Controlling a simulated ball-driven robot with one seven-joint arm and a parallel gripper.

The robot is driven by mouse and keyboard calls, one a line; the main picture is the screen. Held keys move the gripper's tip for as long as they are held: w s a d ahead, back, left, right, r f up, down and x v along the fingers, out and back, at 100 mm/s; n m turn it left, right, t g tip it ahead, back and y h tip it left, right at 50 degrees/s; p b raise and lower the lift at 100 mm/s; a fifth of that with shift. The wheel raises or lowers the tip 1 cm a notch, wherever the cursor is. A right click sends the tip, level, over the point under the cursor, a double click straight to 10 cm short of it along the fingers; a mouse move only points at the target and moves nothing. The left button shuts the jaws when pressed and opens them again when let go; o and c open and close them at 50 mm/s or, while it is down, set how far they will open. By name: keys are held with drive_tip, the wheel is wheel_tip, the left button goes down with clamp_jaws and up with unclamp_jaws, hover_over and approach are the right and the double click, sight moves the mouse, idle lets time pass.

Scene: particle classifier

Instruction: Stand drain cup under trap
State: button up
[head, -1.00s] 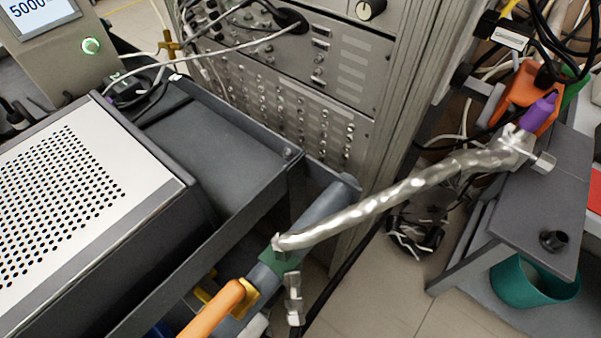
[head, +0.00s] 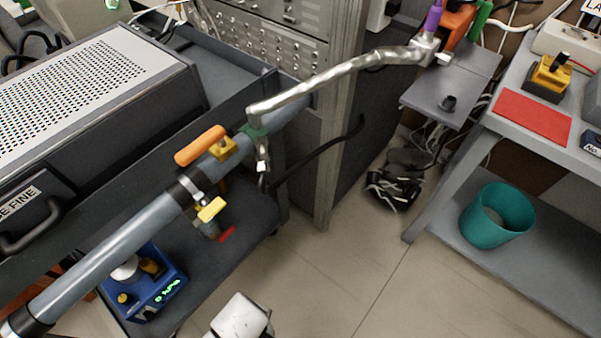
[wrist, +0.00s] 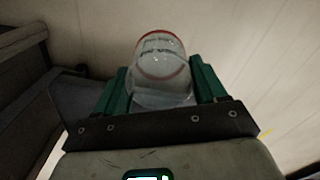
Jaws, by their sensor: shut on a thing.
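In the wrist view, my gripper (wrist: 162,90) has its green fingers closed on both sides of a clear cup (wrist: 162,68) with a red rim. Faint dark marks show on the cup. The cup does not show in the head view. There, a grey pipe (head: 105,247) runs along the cart, with an orange handle (head: 200,145) and a yellow handle (head: 211,210). A small metal fitting (head: 263,165) hangs below the green joint on the pipe. I cannot tell for sure which fitting is the trap.
A blue device (head: 148,290) with a lit display stands on the lower shelf (head: 190,277). A foil-wrapped tube (head: 335,79) spans from the pipe to a side table (head: 470,75). A teal bin (head: 497,215) stands at right. The floor (head: 340,265) between is clear.

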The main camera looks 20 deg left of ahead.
drive_tip(key=w+d+r+m+p, duration=0.5)
drive_tip(key=w+d+r, duration=0.25)
drive_tip(key=w, duration=0.25)
drive_tip(key=w+d+r+m+p, duration=0.3)
drive_tip(key=d+r, duration=0.3)
drive_tip(key=d, duration=0.2)
drive_tip(key=w+d+r+m+p, duration=0.4)
drive_tip(key=d+r+m, duration=0.1)
drive_tip(key=d, duration=0.4)
drive_tip(key=w+d+r+m+p, duration=0.4)
drive_tip(key=d+r+m, duration=0.1)
drive_tip(key=d+r, duration=0.2)
drive_tip(key=shift+d+r, duration=0.2)
drive_tip(key=shift+d, duration=0.5)
